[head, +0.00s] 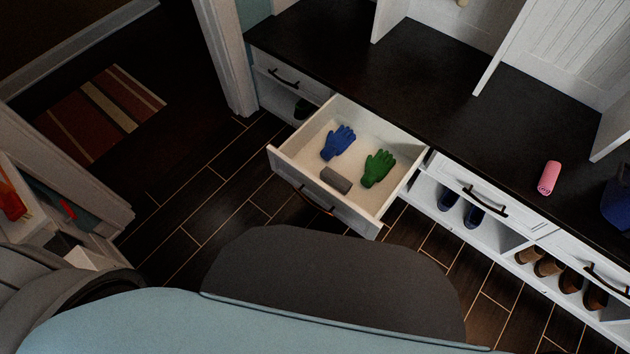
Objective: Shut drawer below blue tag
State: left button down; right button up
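A white drawer (287,163) stands pulled out from the bench, over the dark floor. A blue glove (338,143), a green glove (378,168) and a small grey block-like item (335,180) lie inside it. Its dark handle (312,200) is on the front panel, which faces me. No blue tag can be made out in this view. Neither of my grippers is in view.
The dark bench top (420,80) holds a pink roll (549,177) and a dark blue item (616,203). Other drawers to both sides look shut. Shoes (568,278) sit in cubbies below. A striped rug (103,112) lies at left; the tiled floor before the drawer is clear.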

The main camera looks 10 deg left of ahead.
aim_at(298, 160)
jog(key=u, duration=0.1)
jog(key=k, duration=0.2)
jog(key=z, duration=0.3)
jog(key=i, duration=0.8)
jog(key=u, duration=0.6)
